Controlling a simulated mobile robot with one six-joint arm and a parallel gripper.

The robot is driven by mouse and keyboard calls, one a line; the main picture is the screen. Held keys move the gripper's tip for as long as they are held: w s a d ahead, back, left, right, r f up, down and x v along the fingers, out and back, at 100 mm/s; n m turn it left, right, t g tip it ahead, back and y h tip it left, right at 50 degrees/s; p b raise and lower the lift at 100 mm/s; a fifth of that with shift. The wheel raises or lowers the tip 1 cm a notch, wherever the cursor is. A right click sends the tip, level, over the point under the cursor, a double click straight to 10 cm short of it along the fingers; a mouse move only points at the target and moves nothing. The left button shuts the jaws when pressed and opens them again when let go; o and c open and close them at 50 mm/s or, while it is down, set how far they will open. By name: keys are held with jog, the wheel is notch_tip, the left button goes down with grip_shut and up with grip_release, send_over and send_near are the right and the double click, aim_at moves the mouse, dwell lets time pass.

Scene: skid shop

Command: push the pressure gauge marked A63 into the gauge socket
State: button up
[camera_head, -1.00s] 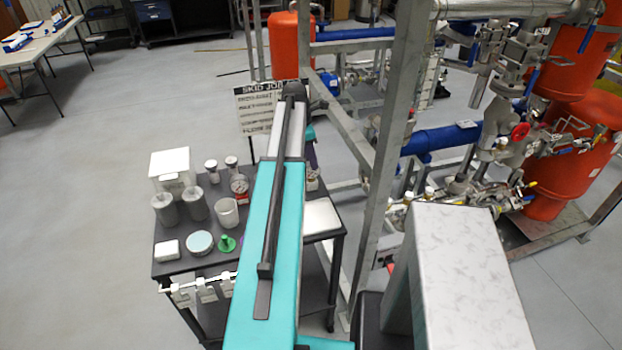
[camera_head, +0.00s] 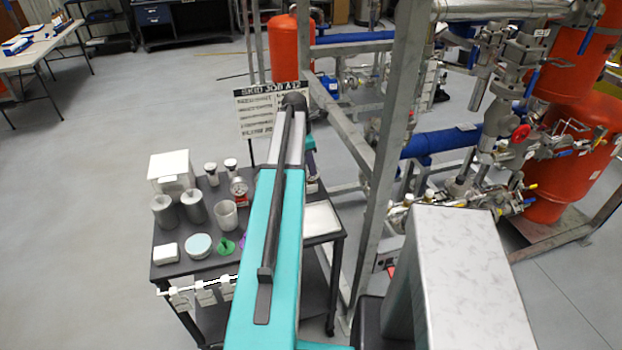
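A small round dial gauge (camera_head: 239,186) with red at its base stands on the dark cart (camera_head: 165,253), just left of my arm. Its marking is too small to read, so I cannot tell whether it is A63. I cannot make out the gauge socket. My teal arm reaches away over the cart and hides part of its top. A small teal and dark part shows just past the arm's right side, but my gripper's fingers are hidden.
A sign (camera_head: 262,108) stands behind. A steel frame post (camera_head: 385,165) rises at right.

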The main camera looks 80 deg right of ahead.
jog(key=shift+r, duration=0.15)
jog(key=shift+w+r+p, duration=0.15)
jog(key=shift+r+p, duration=1.9)
jog(key=shift+r, duration=0.85)
